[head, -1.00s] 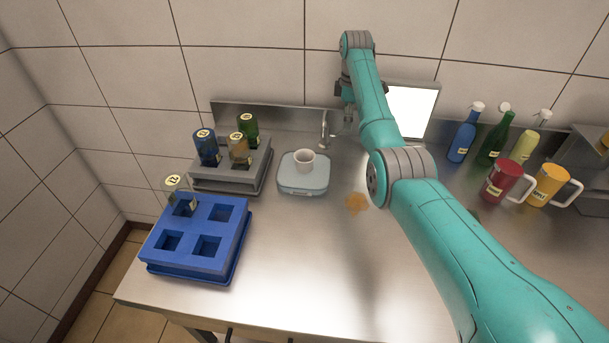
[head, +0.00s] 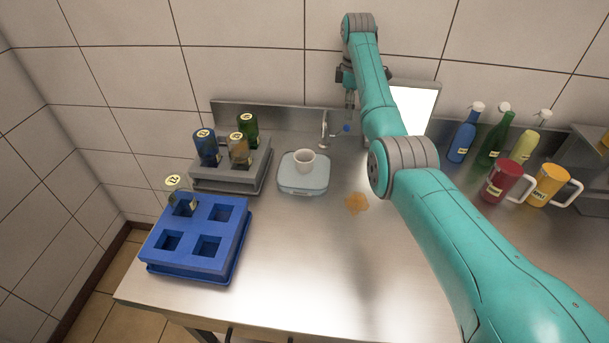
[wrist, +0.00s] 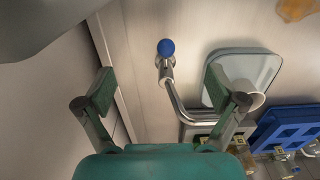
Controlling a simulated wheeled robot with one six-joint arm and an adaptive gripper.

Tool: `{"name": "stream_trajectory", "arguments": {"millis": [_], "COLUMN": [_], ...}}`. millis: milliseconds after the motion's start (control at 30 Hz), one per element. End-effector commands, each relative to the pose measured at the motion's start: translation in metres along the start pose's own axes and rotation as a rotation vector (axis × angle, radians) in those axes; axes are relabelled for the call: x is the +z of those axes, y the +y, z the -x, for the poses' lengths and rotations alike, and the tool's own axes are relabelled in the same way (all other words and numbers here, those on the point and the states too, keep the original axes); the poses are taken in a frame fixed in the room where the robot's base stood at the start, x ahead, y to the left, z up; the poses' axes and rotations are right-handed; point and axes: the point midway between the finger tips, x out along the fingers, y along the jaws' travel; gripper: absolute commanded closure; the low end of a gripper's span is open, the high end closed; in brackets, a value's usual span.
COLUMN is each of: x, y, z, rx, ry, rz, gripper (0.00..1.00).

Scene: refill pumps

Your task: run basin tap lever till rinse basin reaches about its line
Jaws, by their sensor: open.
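The tap (head: 324,130) stands at the back of the counter by the splashback. Its lever ends in a blue knob (head: 346,128), which also shows in the wrist view (wrist: 166,47). The pale blue, rounded-square rinse basin (head: 303,187) sits in front of the tap, with a white cup (head: 305,160) at its middle. I cannot make out the basin's line or water level. My gripper (head: 350,106) is above the lever, apart from it.
A grey rack (head: 228,178) with several bottles and a blue crate (head: 190,260) stand left. A lit screen (head: 410,112) is behind my arm. Bottles (head: 462,140) and red and yellow mugs (head: 500,182) stand right. An orange-brown stain (head: 357,203) marks the counter. The front middle is clear.

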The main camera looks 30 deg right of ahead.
Motion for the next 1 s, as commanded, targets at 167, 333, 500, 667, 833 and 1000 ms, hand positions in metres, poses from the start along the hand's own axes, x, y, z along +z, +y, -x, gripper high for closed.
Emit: {"name": "stream_trajectory", "arguments": {"millis": [167,333,500,667,833,1000], "x": [0.0,0.0,0.0,0.0,0.0,0.0], "y": [0.0,0.0,0.0,0.0,0.0,0.0], "z": [0.009,0.016,0.023,0.029,0.036,0.038], "rx": [0.001,0.001,0.0,0.001,0.001,0.0], "ry": [0.0,0.0,0.0,0.0,0.0,0.0], "rz": [0.0,0.0,0.0,0.0,0.0,0.0], "gripper": [0.06,0.06,0.06,0.06,0.06,0.06]}}
